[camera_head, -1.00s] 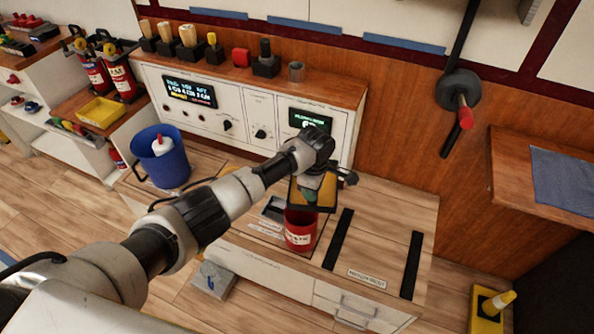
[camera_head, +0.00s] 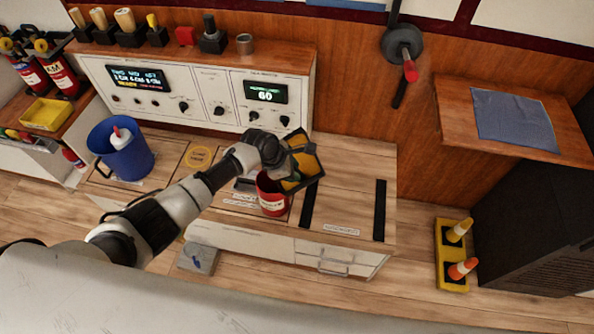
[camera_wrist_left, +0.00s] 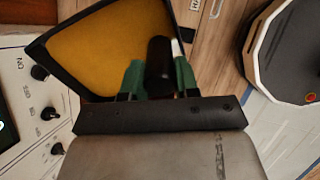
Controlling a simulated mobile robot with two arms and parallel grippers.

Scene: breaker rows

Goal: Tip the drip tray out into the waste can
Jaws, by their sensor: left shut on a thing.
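The drip tray (camera_head: 307,156) is black with a yellow inside. My left gripper (camera_head: 291,177) is shut on its dark handle and holds it steeply tilted above the counter. In the left wrist view the tray (camera_wrist_left: 105,45) fills the upper left, and the green fingertips (camera_wrist_left: 160,78) sit on either side of the handle. The red waste can (camera_head: 271,197), with a white label, stands upright on the counter, just below and left of the tray. The tray's low side is close to the can's rim; I cannot tell whether they touch. My right gripper is out of view.
A blue bucket (camera_head: 131,160) with a white bottle stands at the counter's left. A white control panel (camera_head: 205,95) rises behind. A lever (camera_head: 408,65) hangs on the wall.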

